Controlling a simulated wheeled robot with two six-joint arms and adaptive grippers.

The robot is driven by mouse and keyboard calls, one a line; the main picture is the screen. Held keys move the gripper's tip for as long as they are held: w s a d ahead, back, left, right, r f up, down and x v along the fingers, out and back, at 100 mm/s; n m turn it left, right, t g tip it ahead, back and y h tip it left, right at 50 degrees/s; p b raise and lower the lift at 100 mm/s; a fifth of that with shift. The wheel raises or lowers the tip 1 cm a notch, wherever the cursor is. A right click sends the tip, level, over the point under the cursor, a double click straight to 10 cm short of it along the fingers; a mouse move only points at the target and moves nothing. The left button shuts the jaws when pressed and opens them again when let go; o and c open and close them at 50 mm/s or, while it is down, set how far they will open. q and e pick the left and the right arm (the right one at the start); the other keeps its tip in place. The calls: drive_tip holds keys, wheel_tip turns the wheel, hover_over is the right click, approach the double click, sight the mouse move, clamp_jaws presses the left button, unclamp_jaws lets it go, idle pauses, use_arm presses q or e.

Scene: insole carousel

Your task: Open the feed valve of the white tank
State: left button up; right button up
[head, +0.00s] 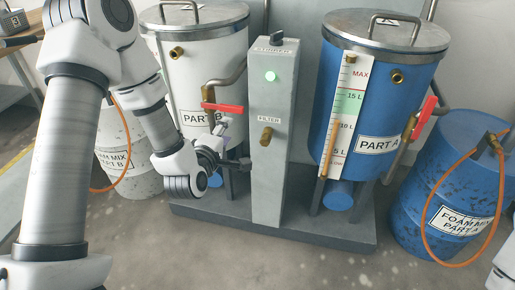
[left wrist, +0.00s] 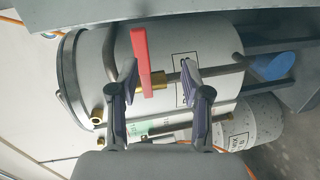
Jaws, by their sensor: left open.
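The white tank (head: 205,75) with a metal lid and PART B label stands left of the grey pillar. It also shows sideways in the left wrist view (left wrist: 98,70). Its feed valve has a red lever (head: 222,107) that lies about level across the pipe in the head view. In the left wrist view the red lever (left wrist: 140,55) and brass valve body (left wrist: 155,80) appear between the fingertips. My left gripper (head: 233,146) is open just below the lever; contact cannot be told. My right gripper is out of view.
The grey pillar (head: 272,135) with a green light and FILTER label stands close right of my left gripper. A blue PART A tank (head: 385,100) has its own red lever (head: 425,115). Drums with orange hoses stand at both sides: blue (head: 450,195) and white (head: 125,150).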

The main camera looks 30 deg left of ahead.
sight(231, 110)
use_arm(q)
drive_tip(key=shift+n+t+y, duration=0.5)
drive_tip(key=shift+n+t, duration=0.2)
drive_tip(key=shift+t, duration=0.2)
drive_tip(key=b+x, duration=0.2)
drive_tip(key=x, duration=0.1)
drive_tip(key=b+x, duration=0.1)
drive_tip(key=x, duration=0.2)
drive_tip(key=a+r+b+x, duration=0.1)
drive_tip(key=b+x, duration=0.1)
drive_tip(key=x, duration=0.1)
drive_tip(key=shift+r+b, duration=0.1)
drive_tip(key=shift+b, duration=0.2)
clamp_jaws()
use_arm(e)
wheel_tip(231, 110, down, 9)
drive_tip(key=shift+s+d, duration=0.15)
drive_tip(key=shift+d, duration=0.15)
